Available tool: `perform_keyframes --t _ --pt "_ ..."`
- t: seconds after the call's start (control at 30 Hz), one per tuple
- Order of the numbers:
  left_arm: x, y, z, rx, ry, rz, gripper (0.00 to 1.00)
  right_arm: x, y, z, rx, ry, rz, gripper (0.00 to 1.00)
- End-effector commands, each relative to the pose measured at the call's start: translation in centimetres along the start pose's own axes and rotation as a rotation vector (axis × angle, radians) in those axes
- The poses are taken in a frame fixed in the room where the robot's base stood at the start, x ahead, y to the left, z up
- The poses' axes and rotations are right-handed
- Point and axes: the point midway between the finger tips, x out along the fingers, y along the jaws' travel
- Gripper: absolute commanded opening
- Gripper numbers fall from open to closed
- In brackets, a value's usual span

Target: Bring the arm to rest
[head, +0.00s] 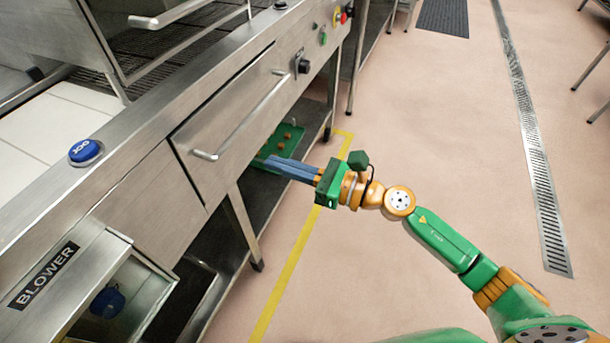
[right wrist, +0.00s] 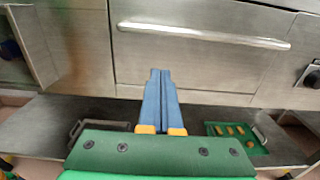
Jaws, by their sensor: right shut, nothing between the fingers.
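My right arm comes in from the lower right in the head view. Its gripper (head: 270,162) has long blue fingers lying together, shut and empty, pointing left toward the front of the steel machine. In the right wrist view the blue fingers (right wrist: 159,84) point at the lower part of a closed drawer front (right wrist: 200,62) with a bar handle. I cannot tell whether the fingertips touch the machine. My left gripper is not in view.
Under the machine, a dark shelf (right wrist: 40,125) holds a green tray (right wrist: 258,146) with several small tan pieces. A blue JOG button (head: 86,151) sits on the machine top. An open compartment labelled BLOWER (head: 44,275) is at lower left. A yellow line (head: 292,262) marks the floor; open floor lies right.

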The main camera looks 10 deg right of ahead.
Motion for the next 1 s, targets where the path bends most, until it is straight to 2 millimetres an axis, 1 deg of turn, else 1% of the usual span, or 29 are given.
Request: perform_keyframes --t 0.03,0.1,0.2,0.37,0.43,0.47,0.53,0.57,0.6,0.63,0.67,0.7,0.73,0.77,0.8,0.83,0.87,0.9,0.97,1.0 --pt "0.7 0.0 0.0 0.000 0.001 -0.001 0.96 -1.1 0.0 -0.5 -0.001 0.004 -0.001 0.00" --pt "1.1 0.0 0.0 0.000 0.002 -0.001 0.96 -2.4 0.0 -0.5 -0.001 0.004 -0.001 0.00" --pt "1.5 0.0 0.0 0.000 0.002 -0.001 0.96 -3.6 0.0 -0.4 0.000 0.002 -0.001 0.00" --pt "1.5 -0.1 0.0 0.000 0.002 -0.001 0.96 -4.2 0.0 -0.1 -0.001 0.001 0.000 0.00" --pt "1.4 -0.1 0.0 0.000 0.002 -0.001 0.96 -4.2 -0.7 -0.6 0.060 -0.004 -0.026 0.00" --pt "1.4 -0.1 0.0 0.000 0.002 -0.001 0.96 -4.3 -1.5 -1.2 0.132 -0.009 -0.058 0.00" --pt "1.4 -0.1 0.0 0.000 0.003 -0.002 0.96 -5.1 -4.7 -4.3 0.428 -0.040 -0.194 0.00" --pt "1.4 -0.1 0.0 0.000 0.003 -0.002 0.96 -5.8 -6.3 -6.5 0.593 -0.060 -0.274 0.00" --pt "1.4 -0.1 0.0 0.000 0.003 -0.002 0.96 -7.0 -8.2 -9.9 0.832 -0.095 -0.391 0.00" --pt "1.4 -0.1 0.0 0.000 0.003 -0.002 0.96 -8.2 -9.3 -12.8 1.006 -0.126 -0.484 0.00" --pt "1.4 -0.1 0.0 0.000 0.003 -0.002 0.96 -9.6 -9.9 -15.8 1.169 -0.157 -0.576 0.00" --pt "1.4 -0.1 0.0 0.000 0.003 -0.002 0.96 -11.4 -10.2 -19.6 1.371 -0.204 -0.696 0.00" --pt "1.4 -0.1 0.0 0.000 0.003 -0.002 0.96 -12.9 -10.0 -22.5 1.510 -0.241 -0.787 0.00" --pt "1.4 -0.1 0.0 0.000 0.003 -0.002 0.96 -14.4 -9.5 -25.3 1.640 -0.279 -0.878 0.00" --pt "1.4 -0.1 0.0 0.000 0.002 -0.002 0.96 -16.4 -8.3 -29.0 1.801 -0.332 -1.001 0.00" --pt "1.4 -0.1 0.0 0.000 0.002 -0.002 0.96 -17.9 -7.1 -31.5 1.912 -0.375 -1.095 0.00" --pt "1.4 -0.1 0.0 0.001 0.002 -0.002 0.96 -19.4 -5.7 -33.9 2.012 -0.418 -1.188 0.00" --pt "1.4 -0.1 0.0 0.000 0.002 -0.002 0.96 -21.2 -3.5 -36.6 2.129 -0.476 -1.308 0.00" --pt "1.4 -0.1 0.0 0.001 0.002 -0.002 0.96 -23.7 -0.1 -40.0 2.269 -0.563 -1.478 0.00" --pt "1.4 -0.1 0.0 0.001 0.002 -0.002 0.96 -25.1 2.2 -41.8 2.341 -0.617 -1.585 0.00"
